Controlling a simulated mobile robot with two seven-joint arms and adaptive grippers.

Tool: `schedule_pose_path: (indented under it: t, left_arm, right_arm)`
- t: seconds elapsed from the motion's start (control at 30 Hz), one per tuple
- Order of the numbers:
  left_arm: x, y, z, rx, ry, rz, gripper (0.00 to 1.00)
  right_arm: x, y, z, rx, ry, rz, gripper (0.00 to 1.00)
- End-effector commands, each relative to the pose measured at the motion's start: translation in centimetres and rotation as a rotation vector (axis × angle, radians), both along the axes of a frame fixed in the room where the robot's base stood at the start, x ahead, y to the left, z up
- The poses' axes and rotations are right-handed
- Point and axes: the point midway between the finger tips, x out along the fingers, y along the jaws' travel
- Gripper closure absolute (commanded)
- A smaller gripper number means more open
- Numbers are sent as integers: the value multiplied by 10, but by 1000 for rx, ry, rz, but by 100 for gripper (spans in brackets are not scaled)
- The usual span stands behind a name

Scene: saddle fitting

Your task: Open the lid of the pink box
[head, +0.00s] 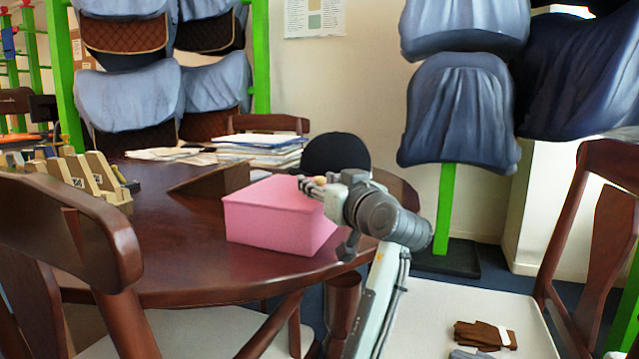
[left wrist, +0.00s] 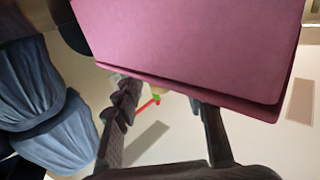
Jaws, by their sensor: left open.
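The pink box (head: 278,217) stands on the round dark wooden table, near its front right edge. Its lid (head: 275,193) lies flat and closed on top. My left gripper (head: 309,183) is at the box's right rear top corner, with its fingers pointing left. In the left wrist view the box (left wrist: 190,40) fills the top, with the seam under its lid edge visible. The open fingers of my left gripper (left wrist: 160,95) reach up towards that edge with nothing clearly held between them. I cannot tell whether they touch the lid. My right gripper is not in view.
The table (head: 180,240) also holds a brown wedge-shaped stand (head: 210,178), stacked papers (head: 258,150) and a wooden rack (head: 90,178). A black rounded object (head: 336,152) sits behind the gripper. Chairs (head: 70,225) surround the table. Brown gloves (head: 484,335) lie on a pale seat.

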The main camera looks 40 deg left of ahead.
Motion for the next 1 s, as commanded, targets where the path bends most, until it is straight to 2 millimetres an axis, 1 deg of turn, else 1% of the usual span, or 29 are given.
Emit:
schedule_pose_path:
  t: [0.1,0.3,0.37,0.63,0.67,1.0]
  left_arm:
    - [2,4,0,0,0,0,59]
    - [2,4,0,-1,0,0,59]
    - [2,4,0,-1,0,0,65]
    - [2,4,0,-1,0,0,99]
    - [2,4,0,-1,0,0,100]
    - [2,4,0,-3,-1,0,100]
  right_arm:
    - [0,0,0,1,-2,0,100]
    - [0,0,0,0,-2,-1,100]
    - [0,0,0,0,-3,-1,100]
    - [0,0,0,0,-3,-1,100]
    - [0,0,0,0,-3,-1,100]
    - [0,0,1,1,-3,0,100]
